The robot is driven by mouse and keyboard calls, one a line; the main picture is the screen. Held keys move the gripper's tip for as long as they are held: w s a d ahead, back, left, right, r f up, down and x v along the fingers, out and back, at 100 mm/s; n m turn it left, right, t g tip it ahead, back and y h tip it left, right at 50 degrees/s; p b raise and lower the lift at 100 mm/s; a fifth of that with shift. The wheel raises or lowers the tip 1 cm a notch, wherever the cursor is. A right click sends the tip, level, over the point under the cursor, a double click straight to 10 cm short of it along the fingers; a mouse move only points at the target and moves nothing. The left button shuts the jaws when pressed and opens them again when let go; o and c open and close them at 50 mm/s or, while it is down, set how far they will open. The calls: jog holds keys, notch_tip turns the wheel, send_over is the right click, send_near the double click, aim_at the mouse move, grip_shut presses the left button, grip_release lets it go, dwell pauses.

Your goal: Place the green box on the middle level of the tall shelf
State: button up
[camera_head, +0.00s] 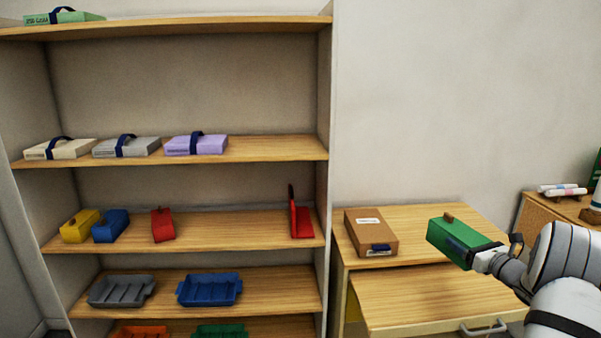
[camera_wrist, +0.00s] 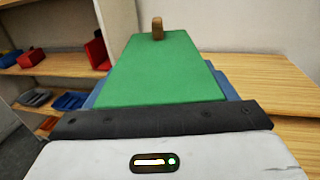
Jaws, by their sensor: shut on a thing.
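The green box (camera_head: 458,240) is a block with a small brown knob on top. My gripper (camera_head: 482,258) is shut on it and holds it up in front of the small table at the right. In the wrist view the green box (camera_wrist: 165,72) fills the middle, with a blue edge showing beneath it and my gripper (camera_wrist: 155,118) across its near end. The tall shelf (camera_head: 326,120) stands at the left with several levels. The level with the yellow box (camera_head: 80,226), blue box (camera_head: 110,226) and red box (camera_head: 163,225) has bare board between the red box and a red bookend (camera_head: 300,218).
A brown carton (camera_head: 370,232) stands on the small table (camera_head: 440,215), above an open drawer (camera_head: 430,300). Purple, grey and cream packs (camera_head: 195,144) fill the left of an upper shelf level. Grey and blue trays (camera_head: 210,289) sit on a lower level. White rolls (camera_head: 562,190) lie far right.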

jog(key=s+a+f+n+g+y, duration=0.3)
jog(key=a+f+n+y, duration=0.15)
jog(key=a+f, duration=1)
jog(key=s+a+f+n+g+y, duration=0.1)
jog(key=s+a+f+g+y, duration=0.15)
jog(key=s+a, duration=0.45)
jog(key=s+a+f+n+g+y, duration=0.1)
jog(key=s+a+f+n+y, duration=0.2)
jog(key=a, duration=0.8)
notch_tip(320, 180, down, 12)
jog(key=m+t+h+b, duration=0.5)
jog(key=m+h+b, duration=0.1)
jog(key=b, duration=0.5)
jog(key=shift+w+d, duration=0.15)
jog(key=shift+w, duration=0.15)
jog(key=shift+s, duration=0.1)
